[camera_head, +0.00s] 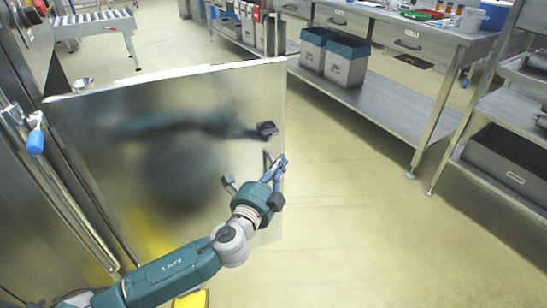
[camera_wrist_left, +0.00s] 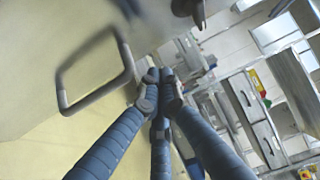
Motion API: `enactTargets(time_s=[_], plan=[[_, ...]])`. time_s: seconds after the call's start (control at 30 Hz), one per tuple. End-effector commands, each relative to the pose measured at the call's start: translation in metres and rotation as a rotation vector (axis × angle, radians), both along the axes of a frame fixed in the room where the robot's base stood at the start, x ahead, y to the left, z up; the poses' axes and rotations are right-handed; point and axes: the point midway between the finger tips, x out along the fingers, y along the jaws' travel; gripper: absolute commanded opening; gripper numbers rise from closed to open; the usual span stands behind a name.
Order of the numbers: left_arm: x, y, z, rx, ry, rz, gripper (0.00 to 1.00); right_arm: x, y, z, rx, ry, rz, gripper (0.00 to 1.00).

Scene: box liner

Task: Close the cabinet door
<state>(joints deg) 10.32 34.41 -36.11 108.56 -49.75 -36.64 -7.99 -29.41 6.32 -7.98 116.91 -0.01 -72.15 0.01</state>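The cabinet door (camera_head: 170,160) is a large shiny metal panel standing open, swung out from the steel cabinet (camera_head: 15,190) on the left. My left gripper (camera_head: 279,167) is at the door's free edge, at the right of the panel. In the left wrist view its blue-grey fingers come together at the tips (camera_wrist_left: 160,80), with nothing visible between them. A grey U-shaped metal handle (camera_wrist_left: 68,97) shows beside the fingers there, apparently on the door's surface (camera_wrist_left: 40,50). Whether the gripper touches the door cannot be told. My right gripper is not in view.
A blue-tipped lever (camera_head: 36,140) sits on the cabinet at the left. A steel workbench (camera_head: 400,105) with grey bins (camera_head: 345,65) stands at the back right, and a shelf rack (camera_head: 500,120) at the far right. The floor (camera_head: 350,210) between is clear.

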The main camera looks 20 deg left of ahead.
Motion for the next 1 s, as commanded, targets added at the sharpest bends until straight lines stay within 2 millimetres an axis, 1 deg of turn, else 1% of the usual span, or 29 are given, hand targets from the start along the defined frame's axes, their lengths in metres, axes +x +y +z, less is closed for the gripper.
enactTargets(time_s=[0.03,0.1,0.23,0.5,0.77,0.87,1.0], plan=[[0.007,0.010,-0.001,0.007,0.000,0.005,0.00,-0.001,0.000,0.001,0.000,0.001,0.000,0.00],[0.013,0.016,-0.001,0.005,0.001,0.004,0.00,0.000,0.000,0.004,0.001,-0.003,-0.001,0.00],[0.022,0.023,-0.001,0.004,0.002,0.003,0.00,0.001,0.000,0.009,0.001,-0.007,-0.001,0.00],[0.025,0.026,-0.002,0.001,0.003,0.002,0.00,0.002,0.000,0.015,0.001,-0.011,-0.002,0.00],[0.026,0.027,-0.001,0.001,0.002,0.006,0.00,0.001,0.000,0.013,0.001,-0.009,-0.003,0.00],[0.030,0.029,-0.001,0.001,0.001,0.015,0.00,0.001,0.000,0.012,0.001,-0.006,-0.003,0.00],[0.041,0.038,-0.002,0.001,0.001,0.043,0.00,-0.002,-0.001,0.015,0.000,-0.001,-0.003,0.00]])
